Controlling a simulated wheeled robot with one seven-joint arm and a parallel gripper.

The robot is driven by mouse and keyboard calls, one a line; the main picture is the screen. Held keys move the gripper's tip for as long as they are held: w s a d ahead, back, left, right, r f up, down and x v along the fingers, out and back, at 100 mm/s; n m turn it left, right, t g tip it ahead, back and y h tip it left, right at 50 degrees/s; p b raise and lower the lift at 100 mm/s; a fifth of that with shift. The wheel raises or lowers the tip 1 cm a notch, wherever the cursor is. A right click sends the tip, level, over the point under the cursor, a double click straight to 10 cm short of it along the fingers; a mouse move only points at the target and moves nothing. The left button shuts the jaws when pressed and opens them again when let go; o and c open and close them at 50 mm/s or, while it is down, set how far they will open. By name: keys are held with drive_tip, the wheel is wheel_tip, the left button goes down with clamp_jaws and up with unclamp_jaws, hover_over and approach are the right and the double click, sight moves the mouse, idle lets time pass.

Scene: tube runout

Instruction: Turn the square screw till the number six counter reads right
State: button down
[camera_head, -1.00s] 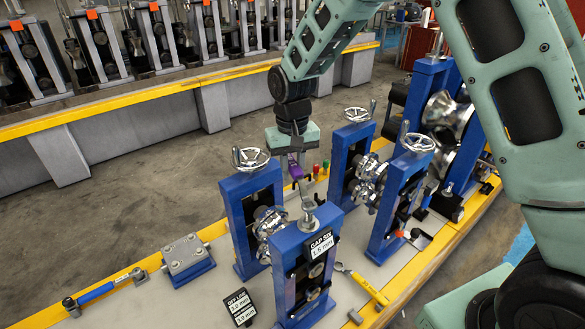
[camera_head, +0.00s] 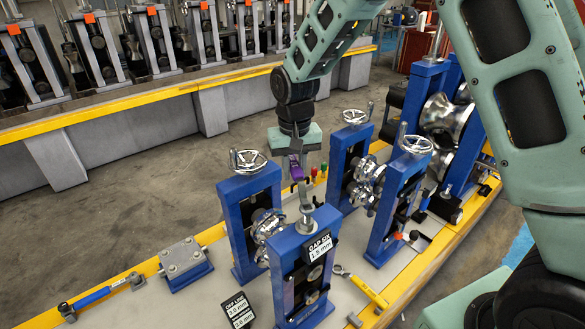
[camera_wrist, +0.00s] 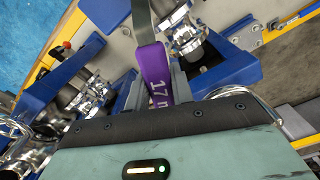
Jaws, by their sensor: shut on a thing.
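My gripper (camera_head: 295,155) is shut on a wrench with a purple grip (camera_wrist: 157,76), marked "17" with the rest cut off. The wrench's steel end (camera_head: 304,193) reaches down toward the square screw (camera_head: 306,222) on top of the front blue stand (camera_head: 296,240). In the wrist view the steel end runs out of the top edge. I cannot tell whether its jaw sits around the screw.
A dark plate with white figures (camera_head: 238,310) stands by the stand's foot. Handwheels (camera_head: 249,160) top the neighbouring blue stands. A yellow-handled tool (camera_head: 368,290) lies at right and a blue-handled one (camera_head: 92,299) at left. A grey block (camera_head: 184,259) sits on the bed.

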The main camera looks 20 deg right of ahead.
sight(301, 206)
drive_tip(key=shift+r+p, duration=0.65)
drive_tip(key=shift+p, duration=0.15)
idle(0.4)
idle(0.4)
drive_tip(key=shift+s+a+n, duration=0.25)
drive_tip(key=shift+s+n, duration=0.35)
drive_tip(key=shift+n, duration=0.5)
drive_tip(key=s+n, duration=0.3)
drive_tip(key=n, duration=0.2)
drive_tip(key=s+a+n, duration=0.1)
drive_tip(key=s+n, duration=0.1)
drive_tip(key=n, duration=0.3)
drive_tip(key=s+n, duration=0.3)
drive_tip(key=n, duration=0.2)
drive_tip(key=shift+s+a, duration=0.35)
drive_tip(key=shift+a, duration=0.05)
drive_tip(key=s+n, duration=1.1)
drive_tip(key=n, duration=0.8)
drive_tip(key=shift+s, duration=0.25)
drive_tip(key=shift+d+p, duration=0.1)
drive_tip(key=shift+p, duration=0.2)
drive_tip(key=shift+f+b, duration=0.55)
drive_tip(key=shift+f, duration=0.4)
